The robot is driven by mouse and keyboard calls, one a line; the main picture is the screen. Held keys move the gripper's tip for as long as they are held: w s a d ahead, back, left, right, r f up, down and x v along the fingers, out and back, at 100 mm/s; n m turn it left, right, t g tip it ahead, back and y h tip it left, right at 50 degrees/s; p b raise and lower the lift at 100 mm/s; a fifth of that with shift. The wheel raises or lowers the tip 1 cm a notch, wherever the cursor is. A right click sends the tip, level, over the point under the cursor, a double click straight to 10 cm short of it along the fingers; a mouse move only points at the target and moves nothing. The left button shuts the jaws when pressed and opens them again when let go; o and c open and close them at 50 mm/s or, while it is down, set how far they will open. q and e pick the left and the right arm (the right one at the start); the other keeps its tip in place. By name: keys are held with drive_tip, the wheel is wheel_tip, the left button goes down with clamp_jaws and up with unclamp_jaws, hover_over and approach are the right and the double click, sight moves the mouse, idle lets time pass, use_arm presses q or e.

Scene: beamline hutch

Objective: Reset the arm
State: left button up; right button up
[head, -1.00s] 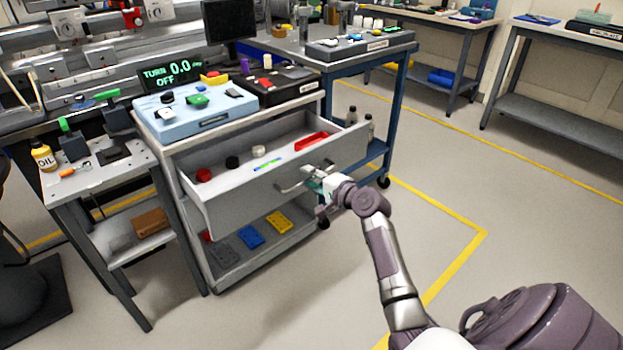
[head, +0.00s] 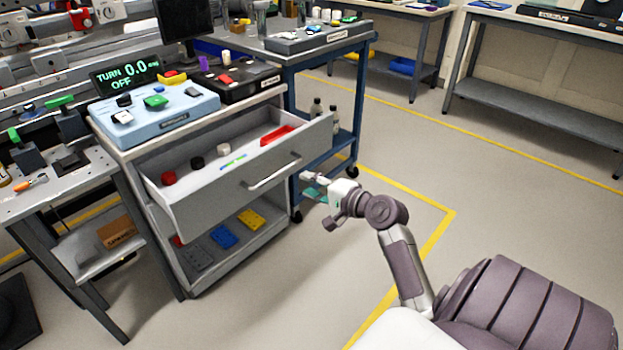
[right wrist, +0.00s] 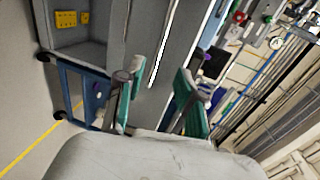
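My right gripper (head: 316,186) is in front of the open drawer (head: 240,195), to the right of its bar handle (head: 273,172) and apart from it. In the right wrist view its two green-padded fingers (right wrist: 157,102) stand apart with nothing between them. The drawer front and the pale handle (right wrist: 162,45) show beyond the fingers. The drawer is pulled out and holds a red round piece (head: 168,178), a black one (head: 197,163), a white one (head: 224,149) and a red tray (head: 277,134). My left gripper is not in view.
The drawer cart carries a light blue control box (head: 155,112) on top and several coloured blocks on its lower shelf. A blue cart (head: 345,60) with bottles stands behind, right of the drawer. A side table (head: 60,190) is at left. Floor at right is clear.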

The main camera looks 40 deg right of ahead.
drive_tip(key=shift+f, duration=0.1)
idle(0.4)
